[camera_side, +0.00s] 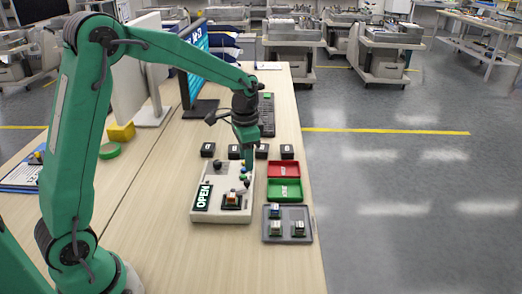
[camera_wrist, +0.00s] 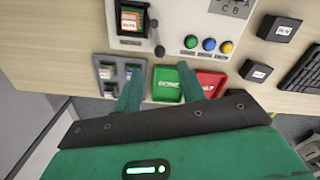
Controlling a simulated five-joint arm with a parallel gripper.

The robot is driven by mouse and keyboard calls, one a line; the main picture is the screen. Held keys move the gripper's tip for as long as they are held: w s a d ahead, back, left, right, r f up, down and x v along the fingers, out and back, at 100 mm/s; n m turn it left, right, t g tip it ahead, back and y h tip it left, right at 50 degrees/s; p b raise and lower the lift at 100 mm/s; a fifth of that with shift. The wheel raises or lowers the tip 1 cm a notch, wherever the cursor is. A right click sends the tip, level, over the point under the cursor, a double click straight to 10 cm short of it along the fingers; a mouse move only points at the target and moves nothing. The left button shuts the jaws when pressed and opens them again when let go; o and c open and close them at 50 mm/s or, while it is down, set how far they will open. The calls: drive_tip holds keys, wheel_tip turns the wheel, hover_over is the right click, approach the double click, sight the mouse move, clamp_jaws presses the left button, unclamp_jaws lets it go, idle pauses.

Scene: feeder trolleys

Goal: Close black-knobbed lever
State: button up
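The pale control box (camera_side: 209,175) sits on the bench with an "OPEN" sign at its left. The black-knobbed lever (camera_wrist: 155,33) stands beside the dark socket (camera_wrist: 119,42), which holds an orange-and-white piece (camera_wrist: 131,20). Its dark knob also shows in the side view (camera_side: 247,183), small, at the box's right edge. My gripper (camera_wrist: 159,67) has its two green fingers apart with nothing between them. The knob appears just beyond the fingertips in the wrist view. In the side view my gripper (camera_side: 249,160) points down over the box's far right part.
Green, blue and yellow buttons (camera_wrist: 209,44) line the box. A red tray (camera_side: 283,163), a green tray (camera_side: 294,196) and a grey tray (camera_side: 267,238) with small blocks lie at its right. Several black blocks (camera_side: 287,152) and a keyboard (camera_side: 267,128) lie behind.

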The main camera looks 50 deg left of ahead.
sight(247, 180)
drive_tip(key=shift+f, duration=3.7)
clamp_jaws()
